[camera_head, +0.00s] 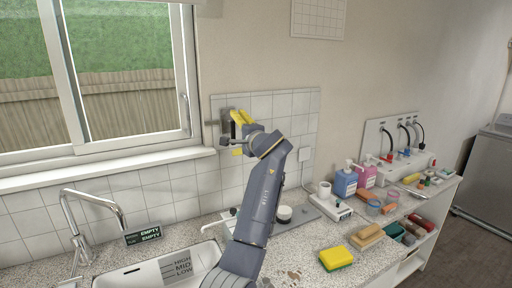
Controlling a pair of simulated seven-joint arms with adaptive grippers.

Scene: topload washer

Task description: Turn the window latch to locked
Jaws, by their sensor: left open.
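The sliding window (128,85) is at the upper left with a white frame. A small latch or handle (185,130) shows on the right upright of its frame; its turned position is too small to tell. My left gripper (225,128) is open, in front of the tiled wall to the right of the window frame, apart from the latch. Nothing shows between its fingers for certain. Yellow things (241,117), perhaps gloves hanging on the wall, show behind and around it and are partly hidden by it. My right gripper is not in view.
The sill (110,161) runs under the window. Below are a faucet (72,222), a sink (160,268) and a small sign (143,236). On the right of the counter are a yellow-green sponge (336,258), bottles (345,183) and a tap panel (400,140). The space before the window is clear.

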